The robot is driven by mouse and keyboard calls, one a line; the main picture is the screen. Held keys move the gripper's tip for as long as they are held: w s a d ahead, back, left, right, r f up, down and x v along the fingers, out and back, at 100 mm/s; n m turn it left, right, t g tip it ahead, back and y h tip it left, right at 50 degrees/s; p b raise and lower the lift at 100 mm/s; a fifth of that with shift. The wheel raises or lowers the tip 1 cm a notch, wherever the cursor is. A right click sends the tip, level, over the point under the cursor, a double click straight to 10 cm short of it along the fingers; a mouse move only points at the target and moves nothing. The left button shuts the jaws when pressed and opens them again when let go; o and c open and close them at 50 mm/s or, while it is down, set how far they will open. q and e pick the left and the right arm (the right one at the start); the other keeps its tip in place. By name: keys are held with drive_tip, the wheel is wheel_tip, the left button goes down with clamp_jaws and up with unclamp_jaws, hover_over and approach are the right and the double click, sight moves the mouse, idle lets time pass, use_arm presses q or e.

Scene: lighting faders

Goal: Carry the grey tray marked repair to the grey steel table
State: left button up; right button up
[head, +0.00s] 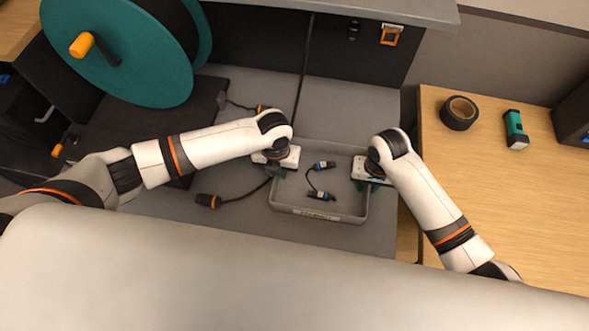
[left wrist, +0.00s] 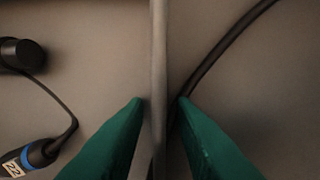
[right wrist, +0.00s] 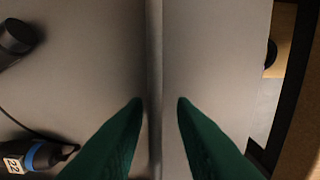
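The grey tray (head: 345,217) lies flat on a grey surface in the middle of the head view. A label on its front wall is too small to read. A short black cable with blue-banded plugs (head: 321,195) lies inside. My left gripper (head: 275,170) is at the tray's left wall; in the left wrist view its green fingers (left wrist: 160,102) stand either side of the wall, with gaps. My right gripper (head: 372,184) is at the right wall; in the right wrist view its fingers (right wrist: 161,102) also straddle the wall, apart from it. I cannot tell which grey surface is the steel table.
A wooden table (head: 500,210) at the right bears a black tape roll (head: 459,113) and a teal device (head: 515,130). A big teal reel (head: 130,60) stands at the left. A loose cable with an orange-ringed plug (head: 208,201) lies left of the tray. A grey ledge (head: 390,10) crosses the back.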

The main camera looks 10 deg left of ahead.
use_arm(q)
wheel_tip(320, 180, up, 12)
drive_tip(key=shift+f, duration=0.1)
use_arm(e)
drive_tip(key=shift+r, duration=0.1)
wheel_tip(320, 180, up, 12)
idle(0.8)
use_arm(q)
drive_tip(key=shift+s, duration=0.15)
use_arm(e)
drive_tip(key=shift+s+a, duration=0.1)
drive_tip(key=shift+s, duration=0.05)
